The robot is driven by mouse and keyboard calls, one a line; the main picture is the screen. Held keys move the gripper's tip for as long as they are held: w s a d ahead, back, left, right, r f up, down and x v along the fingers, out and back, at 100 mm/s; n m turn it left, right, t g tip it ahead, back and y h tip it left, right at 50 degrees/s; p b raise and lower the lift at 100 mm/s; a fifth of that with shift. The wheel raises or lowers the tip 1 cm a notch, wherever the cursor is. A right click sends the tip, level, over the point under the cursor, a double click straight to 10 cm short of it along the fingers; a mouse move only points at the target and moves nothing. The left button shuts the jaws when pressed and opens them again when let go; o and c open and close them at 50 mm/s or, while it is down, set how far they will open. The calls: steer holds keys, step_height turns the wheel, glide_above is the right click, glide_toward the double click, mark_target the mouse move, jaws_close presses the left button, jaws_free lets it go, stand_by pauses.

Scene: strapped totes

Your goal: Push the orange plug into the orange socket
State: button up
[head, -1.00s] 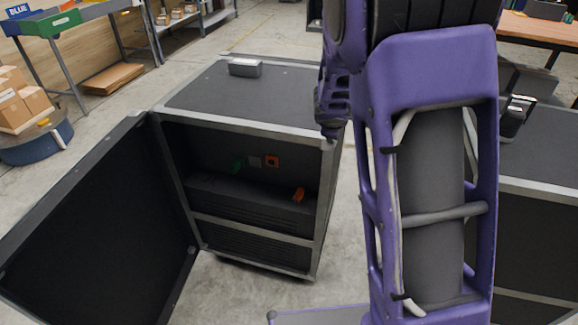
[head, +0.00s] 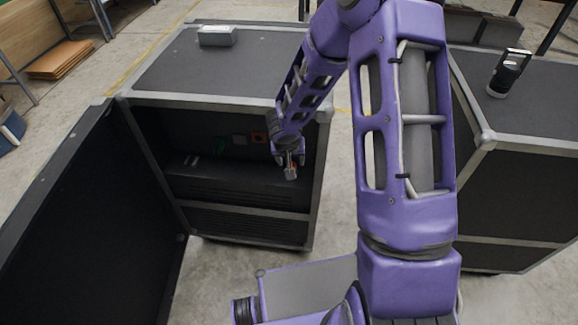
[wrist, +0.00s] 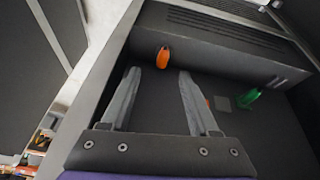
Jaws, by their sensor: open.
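The orange plug (wrist: 163,57) sits on the dark ledge inside the open cabinet. In the wrist view it is just beyond and between the fingertips of my gripper (wrist: 158,73), which is open and empty. In the head view my gripper (head: 289,166) is at the right part of the cabinet opening and mostly hides the plug. The orange socket (head: 259,136) is on the cabinet's back panel; in the wrist view it is partly hidden behind the right finger (wrist: 207,103).
A green connector (wrist: 248,97) and a grey square (wrist: 220,103) are beside the orange socket. The cabinet door (head: 85,220) stands open at left. A grey box (head: 217,36) lies on the cabinet top (head: 190,75). A second case with a lamp-like object (head: 508,72) stands at right.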

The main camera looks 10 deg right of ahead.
steer(key=shift+w+a+f+m, duration=0.25)
steer(key=shift+w+a+m, duration=0.25)
steer(key=shift+a+m, duration=0.2)
steer(key=shift+f, duration=0.1)
steer(key=x, duration=1.2)
steer(key=shift+w, duration=0.1)
steer(key=shift+w+p+x, duration=0.15)
steer(key=shift+p+x, duration=0.2)
steer(key=shift+x, duration=0.95)
steer(key=shift+w+p+x, duration=0.15)
steer(key=shift+p+x, duration=0.2)
steer(key=shift+x, duration=0.95)
steer(key=shift+d, duration=0.2)
jaws_close()
